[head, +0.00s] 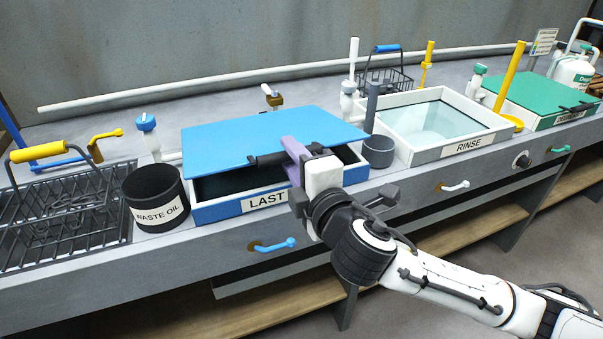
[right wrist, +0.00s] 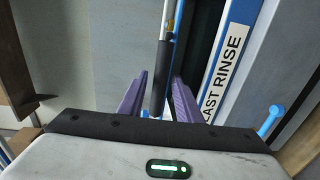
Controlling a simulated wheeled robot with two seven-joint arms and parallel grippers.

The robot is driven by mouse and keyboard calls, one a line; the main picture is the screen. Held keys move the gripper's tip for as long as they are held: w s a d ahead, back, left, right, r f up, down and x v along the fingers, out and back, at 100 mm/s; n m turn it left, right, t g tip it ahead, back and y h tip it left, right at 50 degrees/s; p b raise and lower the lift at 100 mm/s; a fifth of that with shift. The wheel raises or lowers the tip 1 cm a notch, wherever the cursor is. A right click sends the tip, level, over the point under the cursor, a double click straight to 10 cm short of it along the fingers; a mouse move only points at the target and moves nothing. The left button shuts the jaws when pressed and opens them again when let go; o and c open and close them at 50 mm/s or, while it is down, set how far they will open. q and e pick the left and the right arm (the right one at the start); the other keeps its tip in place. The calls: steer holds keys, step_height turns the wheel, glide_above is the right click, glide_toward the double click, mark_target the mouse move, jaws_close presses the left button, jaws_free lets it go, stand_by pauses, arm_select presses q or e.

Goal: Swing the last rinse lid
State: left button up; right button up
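The last rinse tank (head: 228,208) has a white-and-blue front with a label, partly covered by my gripper in the head view; the wrist view shows "AST RINSE" (right wrist: 224,72). Its flat blue lid (head: 245,135) is tilted, with a dark gap under the front edge. A black bar handle (head: 268,158) sits at the lid's front edge. My right gripper (head: 292,150) is at this handle. In the right wrist view its purple fingers (right wrist: 160,88) stand apart on either side of the black handle (right wrist: 161,75), with gaps visible. My left gripper is not in view.
A black waste oil bin (head: 155,198) and wire rack (head: 65,210) stand left of the tank. A grey cup (head: 379,152) and the open rinse tank (head: 440,125) are to the right. A blue tap handle (head: 275,245) sticks out below the label. A wall rises behind.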

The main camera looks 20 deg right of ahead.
jaws_close()
step_height(320, 180, down, 6)
steer(key=b, duration=0.3)
steer(key=shift+s+b, duration=0.35)
steer(key=shift+o, duration=0.5)
jaws_free()
steer(key=shift+o, duration=0.5)
